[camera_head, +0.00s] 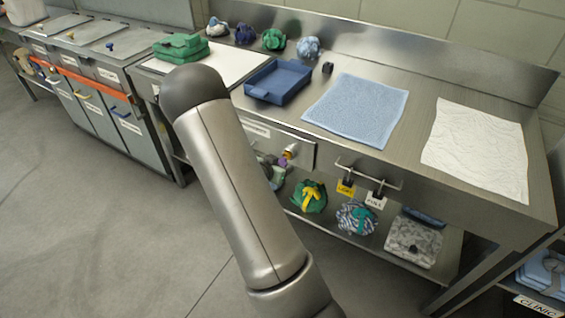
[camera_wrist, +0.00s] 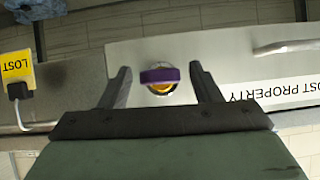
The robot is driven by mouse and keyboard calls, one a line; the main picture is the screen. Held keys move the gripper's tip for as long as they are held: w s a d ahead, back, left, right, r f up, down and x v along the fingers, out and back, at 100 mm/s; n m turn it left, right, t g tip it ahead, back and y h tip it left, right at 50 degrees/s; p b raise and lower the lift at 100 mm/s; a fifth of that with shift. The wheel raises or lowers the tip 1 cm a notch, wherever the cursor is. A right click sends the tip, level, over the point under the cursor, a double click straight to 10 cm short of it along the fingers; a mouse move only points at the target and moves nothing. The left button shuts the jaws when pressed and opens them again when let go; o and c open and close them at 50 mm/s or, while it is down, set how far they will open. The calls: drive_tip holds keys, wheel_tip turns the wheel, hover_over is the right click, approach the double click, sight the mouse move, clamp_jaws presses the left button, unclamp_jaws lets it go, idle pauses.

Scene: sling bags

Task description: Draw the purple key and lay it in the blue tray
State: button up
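The purple key (camera_wrist: 160,75) sits in a round brass-coloured lock (camera_wrist: 160,88) on a steel drawer front in the wrist view. In the head view the key (camera_head: 283,161) shows small beside my arm. My gripper (camera_wrist: 161,78) is open, with one dark finger on each side of the key's purple head and a visible gap at both sides. The blue tray (camera_head: 262,93) stands on the steel counter in the head view, above and left of the lock, and looks empty. My arm hides most of my gripper in the head view.
A small dark block (camera_head: 327,68), a blue towel (camera_head: 356,110) and a white cloth (camera_head: 485,150) lie right of the tray. A rail with tags (camera_head: 368,175) sticks out below the counter edge. Bundled bags (camera_head: 310,196) fill the lower shelf.

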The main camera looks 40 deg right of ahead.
drive_tip(key=c, duration=0.9)
drive_tip(key=shift+s+a, duration=0.3)
drive_tip(key=shift+a, duration=0.65)
drive_tip(key=shift+s+a, duration=0.3)
drive_tip(key=shift+a, duration=0.6)
drive_tip(key=shift+s+a, duration=0.3)
drive_tip(key=shift+a, duration=0.65)
drive_tip(key=shift+c, duration=0.2)
drive_tip(key=shift+a+p, duration=0.1)
drive_tip(key=shift+p, duration=0.2)
drive_tip(key=shift+s+a, duration=0.35)
drive_tip(key=shift+a, duration=0.55)
drive_tip(key=shift+s+a, duration=0.3)
drive_tip(key=shift+a, duration=0.6)
